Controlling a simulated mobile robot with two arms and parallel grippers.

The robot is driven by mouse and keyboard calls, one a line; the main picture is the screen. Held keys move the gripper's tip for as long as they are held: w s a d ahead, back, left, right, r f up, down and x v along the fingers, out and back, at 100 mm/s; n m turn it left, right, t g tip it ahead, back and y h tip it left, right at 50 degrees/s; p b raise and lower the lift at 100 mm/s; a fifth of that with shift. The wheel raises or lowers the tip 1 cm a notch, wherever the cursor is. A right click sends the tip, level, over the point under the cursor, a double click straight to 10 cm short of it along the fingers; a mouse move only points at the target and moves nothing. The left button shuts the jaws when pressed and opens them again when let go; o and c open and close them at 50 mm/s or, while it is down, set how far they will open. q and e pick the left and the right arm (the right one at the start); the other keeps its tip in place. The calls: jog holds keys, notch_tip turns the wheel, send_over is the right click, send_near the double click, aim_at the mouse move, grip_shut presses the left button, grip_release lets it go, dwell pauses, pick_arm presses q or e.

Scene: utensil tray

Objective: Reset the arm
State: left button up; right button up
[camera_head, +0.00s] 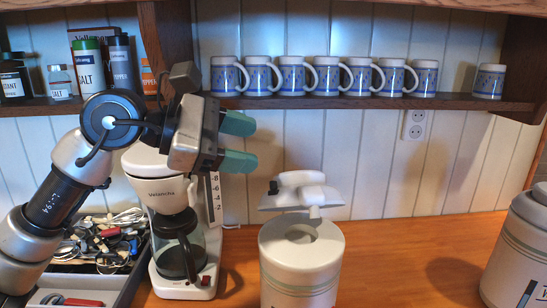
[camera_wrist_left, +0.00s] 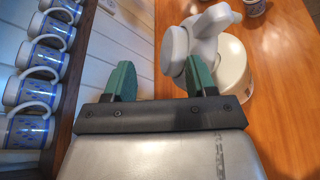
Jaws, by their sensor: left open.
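My left arm comes in from the left in the head view and is raised in front of the coffee maker. My left gripper (camera_head: 240,142) is open and empty, with its green fingers pointing right, above the counter and below the mug shelf. In the left wrist view the open fingers (camera_wrist_left: 158,80) show with nothing gripped between them. A white canister (camera_head: 300,262) stands below and to the right of the gripper. A white lid-like piece (camera_head: 302,192) shows above or behind its top; I cannot tell whether it touches. My right gripper is not in view.
A coffee maker (camera_head: 160,190) stands behind my left arm. Several mugs (camera_head: 293,76) line the wooden shelf (camera_head: 330,102). Another canister (camera_head: 520,255) stands at the right edge. The counter (camera_head: 410,260) between the canisters is clear.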

pick_arm(q)
jog(key=shift+v, duration=1.2)
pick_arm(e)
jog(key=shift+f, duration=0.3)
pick_arm(q)
jog(key=shift+r, duration=0.1)
